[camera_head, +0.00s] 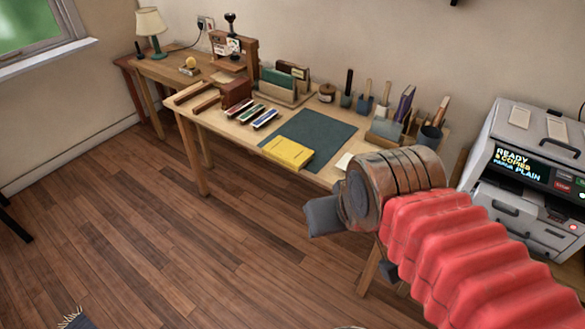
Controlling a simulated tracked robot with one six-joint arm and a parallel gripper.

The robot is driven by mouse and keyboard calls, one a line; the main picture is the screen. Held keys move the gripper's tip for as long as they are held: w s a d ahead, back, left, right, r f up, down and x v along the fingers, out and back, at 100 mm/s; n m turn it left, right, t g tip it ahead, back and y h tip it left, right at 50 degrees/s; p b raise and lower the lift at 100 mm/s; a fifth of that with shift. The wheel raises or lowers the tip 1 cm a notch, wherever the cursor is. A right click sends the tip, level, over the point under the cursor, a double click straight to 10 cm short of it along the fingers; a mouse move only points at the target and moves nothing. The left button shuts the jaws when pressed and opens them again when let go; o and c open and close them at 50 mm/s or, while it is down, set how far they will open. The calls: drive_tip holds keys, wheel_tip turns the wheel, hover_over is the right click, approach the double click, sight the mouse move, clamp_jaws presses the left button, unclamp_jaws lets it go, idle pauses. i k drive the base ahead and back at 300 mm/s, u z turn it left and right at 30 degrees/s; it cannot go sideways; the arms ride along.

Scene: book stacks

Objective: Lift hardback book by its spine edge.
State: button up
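A yellow book (287,152) lies flat across the front edge of the dark green mat (316,132) on the wooden desk. It looks like a closed hardback, but its spine side is hard to make out. A purple book (404,103) stands upright in a holder at the desk's right. My gripper (325,216) is at the end of my red ribbed arm, in front of the desk, nearer the camera and apart from the yellow book. One grey finger shows clearly; the rest is mostly hidden behind the metal wrist rings, so its opening is unclear.
Colored strips (252,114) and a reddish-brown block (236,92) lie left of the mat. Tool pots and a wooden rack (286,95) line the back. A grey printer (530,170) stands at right. The wooden floor (180,240) at left is mostly clear.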

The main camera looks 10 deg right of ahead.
sight(291, 155)
drive_tip(key=k, duration=0.5)
drive_tip(key=u, duration=0.5)
drive_tip(key=i, duration=2.25)
drive_tip(key=z, duration=0.4)
